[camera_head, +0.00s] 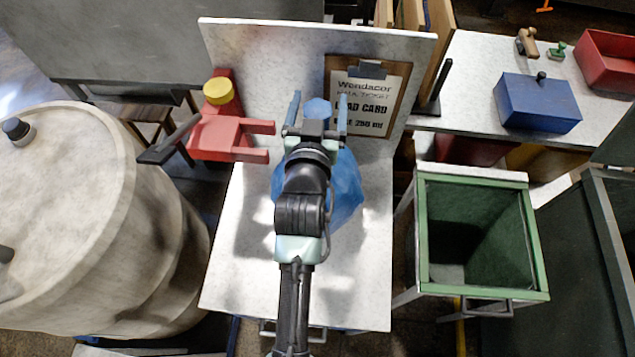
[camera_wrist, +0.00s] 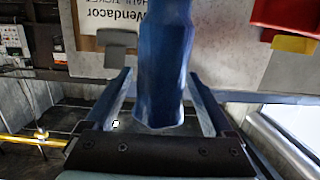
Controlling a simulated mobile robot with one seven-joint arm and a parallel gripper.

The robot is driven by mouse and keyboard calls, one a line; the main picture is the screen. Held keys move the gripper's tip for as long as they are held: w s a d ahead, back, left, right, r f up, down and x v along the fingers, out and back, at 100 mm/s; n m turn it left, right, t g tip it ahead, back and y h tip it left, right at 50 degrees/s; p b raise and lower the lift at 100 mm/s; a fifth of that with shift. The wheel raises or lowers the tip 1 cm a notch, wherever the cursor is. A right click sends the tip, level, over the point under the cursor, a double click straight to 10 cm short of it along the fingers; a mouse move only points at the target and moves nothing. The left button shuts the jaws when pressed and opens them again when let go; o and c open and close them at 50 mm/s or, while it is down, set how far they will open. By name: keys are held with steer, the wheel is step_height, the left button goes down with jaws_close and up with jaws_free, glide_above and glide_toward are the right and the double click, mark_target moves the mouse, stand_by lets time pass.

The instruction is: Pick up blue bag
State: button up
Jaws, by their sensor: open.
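The blue bag (camera_head: 346,188) stands on the white tabletop, mostly hidden under my arm in the head view. Its top (camera_head: 318,108) shows between my fingers. My gripper (camera_head: 318,100) is open, with one finger on each side of that top. In the wrist view, the bag's narrow blue upper part (camera_wrist: 163,70) stands between the two spread fingers. A gap shows on each side of it near the fingertips. Whether the bag touches the palm cannot be told.
A clipboard load card (camera_head: 368,95) leans against the upright back panel. A red part with a yellow knob (camera_head: 218,90) is at the left, beside a large pale drum (camera_head: 70,220). A green open bin (camera_head: 480,230) stands to the right. A blue box (camera_head: 538,100) sits on the back-right table.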

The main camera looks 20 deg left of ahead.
steer(key=shift+w, duration=0.2)
steer(key=shift+c, duration=0.3)
jaws_close()
steer(key=shift+r, duration=0.15)
